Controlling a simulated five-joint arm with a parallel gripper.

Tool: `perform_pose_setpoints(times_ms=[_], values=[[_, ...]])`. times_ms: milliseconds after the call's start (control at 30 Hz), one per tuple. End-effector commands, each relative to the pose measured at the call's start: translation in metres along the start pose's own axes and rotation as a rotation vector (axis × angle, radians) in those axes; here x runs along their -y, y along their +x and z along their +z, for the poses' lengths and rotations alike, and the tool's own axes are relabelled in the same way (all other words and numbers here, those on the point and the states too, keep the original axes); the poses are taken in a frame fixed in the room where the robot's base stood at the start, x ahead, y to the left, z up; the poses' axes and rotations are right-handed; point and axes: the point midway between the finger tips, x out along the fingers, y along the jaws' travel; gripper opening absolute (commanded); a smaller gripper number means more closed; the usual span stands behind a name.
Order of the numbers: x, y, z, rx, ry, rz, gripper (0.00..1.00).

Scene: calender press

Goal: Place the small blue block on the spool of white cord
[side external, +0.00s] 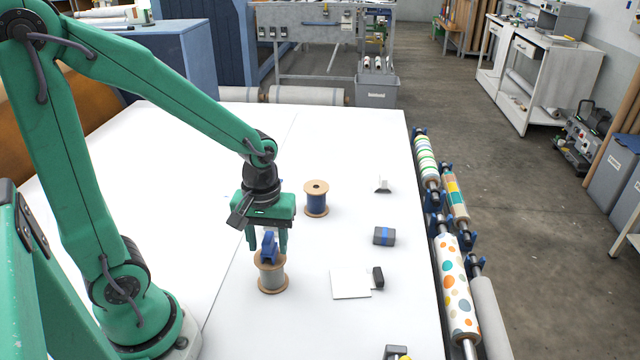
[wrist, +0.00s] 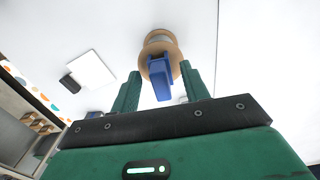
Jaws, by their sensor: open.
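The small blue block (side external: 269,247) stands on the top flange of the spool of white cord (side external: 272,274), and looks in contact with it. In the wrist view, the blue block (wrist: 159,78) shows between the two spread fingers (wrist: 160,72), with a gap on each side. The spool (wrist: 160,41) shows behind it, and the block hides part of its flange.
A spool of blue cord (side external: 316,200) stands behind and to the right. Patterned rollers (side external: 455,285) line the table's right edge.

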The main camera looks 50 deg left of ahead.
Motion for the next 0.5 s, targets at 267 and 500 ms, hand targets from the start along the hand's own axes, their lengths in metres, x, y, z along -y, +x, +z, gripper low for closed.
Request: perform_pose_setpoints(times_ms=[267, 500], values=[[0.0, -0.038, 0.0, -0.004, 0.0, 0.004, 0.46], [0.0, -0.075, 0.0, -0.003, 0.0, 0.003, 0.46]])
